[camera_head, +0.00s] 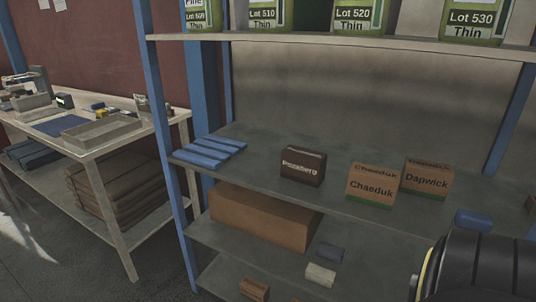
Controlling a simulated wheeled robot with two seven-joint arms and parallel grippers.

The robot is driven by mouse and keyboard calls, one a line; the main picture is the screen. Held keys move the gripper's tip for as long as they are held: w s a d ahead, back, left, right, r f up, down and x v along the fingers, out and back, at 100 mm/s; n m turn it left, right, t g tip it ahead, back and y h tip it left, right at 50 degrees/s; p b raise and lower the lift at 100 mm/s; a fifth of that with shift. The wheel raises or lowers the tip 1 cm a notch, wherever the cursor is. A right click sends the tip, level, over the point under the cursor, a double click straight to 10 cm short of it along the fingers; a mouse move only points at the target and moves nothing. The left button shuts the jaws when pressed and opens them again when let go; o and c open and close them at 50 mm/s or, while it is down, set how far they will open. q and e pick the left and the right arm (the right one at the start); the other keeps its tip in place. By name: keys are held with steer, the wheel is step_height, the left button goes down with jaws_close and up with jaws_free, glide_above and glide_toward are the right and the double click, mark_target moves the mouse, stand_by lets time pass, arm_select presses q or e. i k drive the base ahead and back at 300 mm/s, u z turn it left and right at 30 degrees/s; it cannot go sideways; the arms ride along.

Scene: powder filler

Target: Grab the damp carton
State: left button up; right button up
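Three small labelled cartons stand on the grey middle shelf (255,165). The left one is a dark brown carton (303,168), clearly darker than the others; its light lettering is hard to read. The carton marked Chaeduk (371,187) is lighter brown with a green band at its base. The carton marked Dapwick (427,178) is also lighter brown and stands just behind and right of it. I cannot tell by touch or sheen which is damp; only the dark colour stands out. Neither gripper is in view. A black rounded part of my arm shows at the lower right.
Blue flat strips (209,151) lie at the shelf's left end, and a blue roll (473,220) at its right. Blue posts (163,130) bound the rack. Green lot bags (356,17) stand above. A long brown box (262,217) sits below. A workbench (120,143) stands left.

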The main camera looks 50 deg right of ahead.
mark_target(303, 165)
steer(key=z, duration=0.85)
steer(key=i, duration=1.2)
steer(key=z, duration=1.15)
